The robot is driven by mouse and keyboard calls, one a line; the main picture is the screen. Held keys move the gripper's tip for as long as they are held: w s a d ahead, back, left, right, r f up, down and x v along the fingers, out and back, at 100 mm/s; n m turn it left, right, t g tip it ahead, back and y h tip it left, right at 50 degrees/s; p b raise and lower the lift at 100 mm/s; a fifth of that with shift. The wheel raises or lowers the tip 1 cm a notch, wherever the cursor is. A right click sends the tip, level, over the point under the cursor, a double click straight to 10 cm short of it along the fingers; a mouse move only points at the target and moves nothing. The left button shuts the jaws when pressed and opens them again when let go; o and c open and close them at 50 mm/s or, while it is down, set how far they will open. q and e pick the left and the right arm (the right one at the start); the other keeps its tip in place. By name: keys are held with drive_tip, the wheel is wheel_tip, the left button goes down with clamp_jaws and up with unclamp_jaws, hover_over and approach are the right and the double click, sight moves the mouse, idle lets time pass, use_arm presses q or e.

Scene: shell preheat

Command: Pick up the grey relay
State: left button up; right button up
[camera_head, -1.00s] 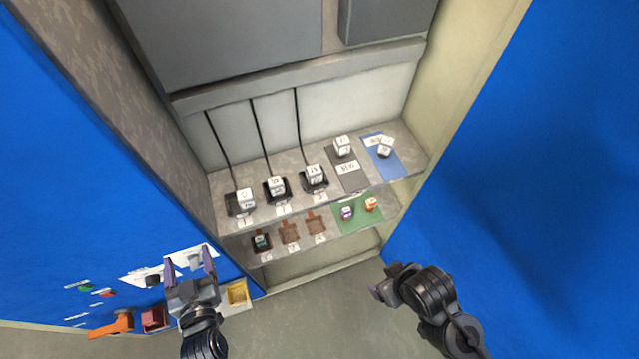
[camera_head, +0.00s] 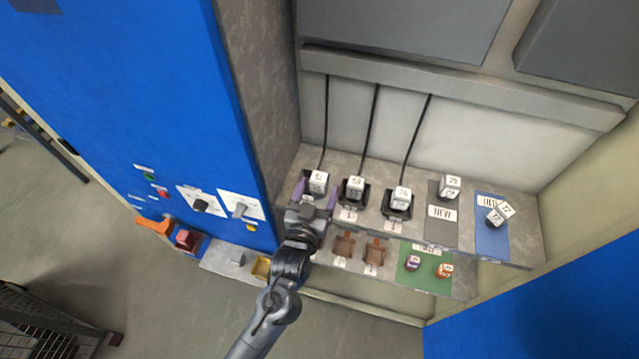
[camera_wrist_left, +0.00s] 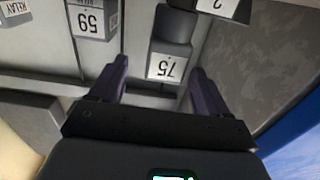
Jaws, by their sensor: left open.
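Several relays, dark blocks with white numbered faces, stand on the upper shelf. The left one (camera_head: 318,182), the middle one (camera_head: 355,188) and the right one (camera_head: 401,198) sit in dark sockets with cables behind. Another relay (camera_head: 450,186) stands on a dark grey mat (camera_head: 436,228). I cannot tell for sure which is the grey relay. My left gripper (camera_head: 317,196) is open, its purple fingers either side of the left relay in the head view. In the left wrist view a grey block with a white numbered label (camera_wrist_left: 164,67) lies beyond the open fingers, apart from them. My right gripper is not in view.
A blue mat (camera_head: 486,240) holds white-faced cubes at the right. On the lower shelf are brown sockets (camera_head: 344,246) and a green mat (camera_head: 410,280). A yellow tray (camera_head: 261,267) and a small grey block (camera_head: 238,259) sit at the left. A blue panel with switches (camera_head: 200,205) stands beside.

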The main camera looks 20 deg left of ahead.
sight(322, 172)
use_arm(q)
drive_tip(key=shift+w+a, duration=0.2)
drive_tip(key=shift+w, duration=0.7)
drive_tip(key=shift+w+a, duration=0.15)
drive_tip(key=shift+w, duration=0.8)
drive_tip(key=shift+w+a, duration=0.2)
drive_tip(key=shift+w, duration=0.7)
drive_tip(key=c, duration=1.1)
drive_tip(key=shift+c, duration=0.6)
drive_tip(key=shift+r+p, duration=0.1)
drive_tip(key=shift+p, duration=0.2)
